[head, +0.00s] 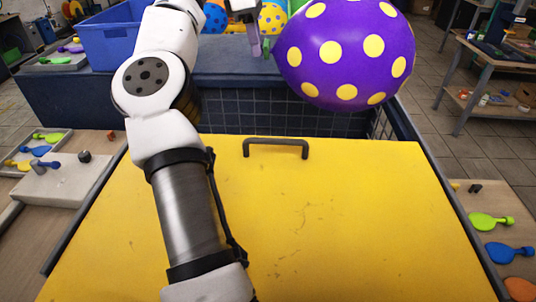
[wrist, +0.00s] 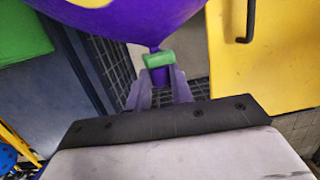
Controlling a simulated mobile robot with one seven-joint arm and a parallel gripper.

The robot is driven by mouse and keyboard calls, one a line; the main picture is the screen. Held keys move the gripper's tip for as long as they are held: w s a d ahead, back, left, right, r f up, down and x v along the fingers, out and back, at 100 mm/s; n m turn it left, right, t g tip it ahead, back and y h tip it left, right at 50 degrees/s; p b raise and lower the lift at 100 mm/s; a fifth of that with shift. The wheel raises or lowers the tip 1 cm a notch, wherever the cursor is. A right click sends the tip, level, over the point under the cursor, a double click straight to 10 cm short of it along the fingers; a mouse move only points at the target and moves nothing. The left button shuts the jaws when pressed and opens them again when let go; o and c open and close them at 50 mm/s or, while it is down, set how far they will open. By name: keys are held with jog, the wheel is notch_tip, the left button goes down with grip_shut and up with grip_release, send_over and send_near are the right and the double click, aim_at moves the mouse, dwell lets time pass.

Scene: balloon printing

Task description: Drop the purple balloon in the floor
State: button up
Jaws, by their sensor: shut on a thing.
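The purple balloon (head: 345,52) with yellow dots is inflated and held in the air at the top of the head view, right of the middle. Its lower part also shows at the top of the wrist view (wrist: 130,18). My gripper (head: 262,45) is beside the balloon's left side; in the wrist view its fingers (wrist: 160,82) are shut around the balloon's neck, just below a green clip (wrist: 159,60). The tiled floor (head: 425,112) shows at the right of the head view, beyond the cart's side.
A yellow lid (head: 330,215) with a dark handle (head: 275,142) fills the front. A mesh-walled opening (head: 260,112) lies behind it. A blue crate (head: 108,38) stands at the back left. Flat balloons lie on both side surfaces. A workbench (head: 490,65) stands at the right.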

jog(key=shift+w+f, duration=0.2)
jog(key=shift+f, duration=0.5)
jog(key=shift+s+a+f, duration=0.1)
jog(key=shift+s+f, duration=0.05)
jog(key=shift+f, duration=3.4)
jog(key=o, duration=1)
jog(key=r, duration=0.4)
jog(key=a+r, duration=0.1)
jog(key=r, duration=0.3)
jog(key=a+r, duration=0.1)
jog(key=r, duration=0.2)
jog(key=shift+a+r, duration=0.2)
jog(key=shift+r, duration=0.2)
